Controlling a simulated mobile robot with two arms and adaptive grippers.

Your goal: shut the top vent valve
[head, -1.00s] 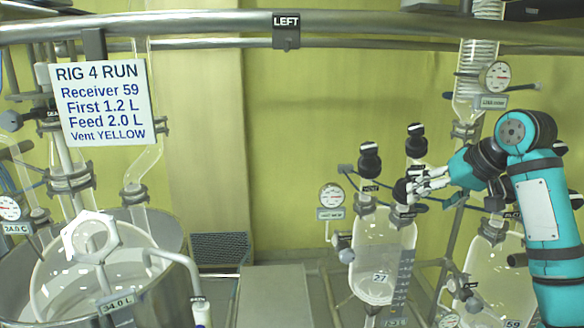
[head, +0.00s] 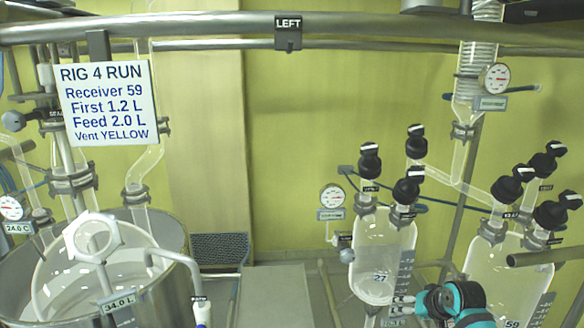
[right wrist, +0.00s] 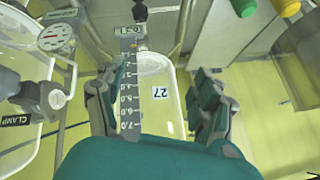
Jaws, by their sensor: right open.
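Two glass receivers carry black valve knobs with white marks. Receiver 27 (head: 372,255) has a left knob (head: 369,160) and a right knob (head: 407,190); another knob (head: 415,142) stands on the glass piping above. Receiver 59 (head: 490,268) has several knobs, such as the one on its left neck (head: 508,190). The small neck labels are too small to read surely, so I cannot tell which knob is the top vent. My right gripper (head: 400,305) is low beside receiver 27, away from the knobs. In the right wrist view its fingers (right wrist: 158,85) are apart, receiver 27 showing between them.
A sign (head: 108,103) reads Receiver 59 and Vent YELLOW. A steel rail (head: 220,27) crosses above. A steel vessel (head: 150,295) stands at left. Gauges (head: 333,196) and pipes surround the receivers. The middle floor area is fairly clear. Green (right wrist: 243,7) and orange caps show in the wrist view.

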